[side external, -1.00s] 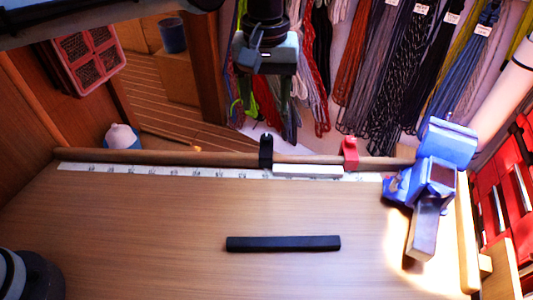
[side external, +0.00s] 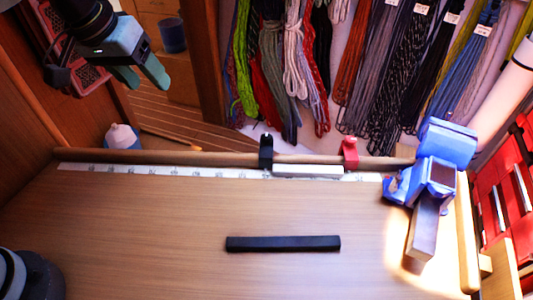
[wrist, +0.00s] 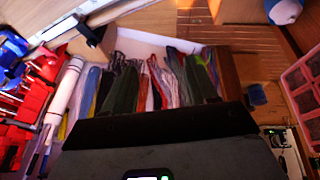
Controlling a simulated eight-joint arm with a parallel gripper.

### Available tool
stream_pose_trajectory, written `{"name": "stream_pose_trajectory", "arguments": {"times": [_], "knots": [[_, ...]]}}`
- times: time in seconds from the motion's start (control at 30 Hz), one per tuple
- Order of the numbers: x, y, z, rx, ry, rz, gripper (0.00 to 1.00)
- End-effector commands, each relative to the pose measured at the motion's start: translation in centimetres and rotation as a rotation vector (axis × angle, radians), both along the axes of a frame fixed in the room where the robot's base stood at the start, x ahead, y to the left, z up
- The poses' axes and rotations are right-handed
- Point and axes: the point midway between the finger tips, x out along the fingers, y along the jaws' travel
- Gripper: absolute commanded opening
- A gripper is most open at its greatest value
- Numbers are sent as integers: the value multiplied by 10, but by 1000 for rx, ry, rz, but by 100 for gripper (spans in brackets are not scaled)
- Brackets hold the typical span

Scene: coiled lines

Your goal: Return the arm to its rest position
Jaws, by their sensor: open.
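My gripper (side external: 148,82) is at the upper left of the side external view, raised well above the floor beyond the wooden bench (side external: 150,225). Its two teal fingers are apart, with nothing between them. It is clear of the bench and touches nothing that I can see. In the wrist view its dark body fills the bottom edge, and the hanging coiled lines (wrist: 150,80) lie beyond it.
A black bar (side external: 283,243) lies on the bench. A blue vise (side external: 440,160) stands at the right end. A black clip (side external: 266,152) and a red clip (side external: 350,152) sit on the back rail. Red racks (side external: 88,72) hang near my gripper.

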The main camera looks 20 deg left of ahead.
Motion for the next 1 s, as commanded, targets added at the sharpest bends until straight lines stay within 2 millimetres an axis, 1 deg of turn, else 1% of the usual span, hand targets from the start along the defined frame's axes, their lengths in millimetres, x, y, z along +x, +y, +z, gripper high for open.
{"name": "stream_pose_trajectory", "arguments": {"times": [0.03,0.2,0.3,0.4,0.6,1.0], "knots": [[-11,13,-4,9,-27,-4,57],[-41,46,-22,52,-124,-38,57],[-56,60,-34,81,-174,-54,57],[-67,70,-45,108,-211,-67,57],[-77,79,-55,135,-244,-80,57],[-77,79,-55,136,-246,-81,57]]}}
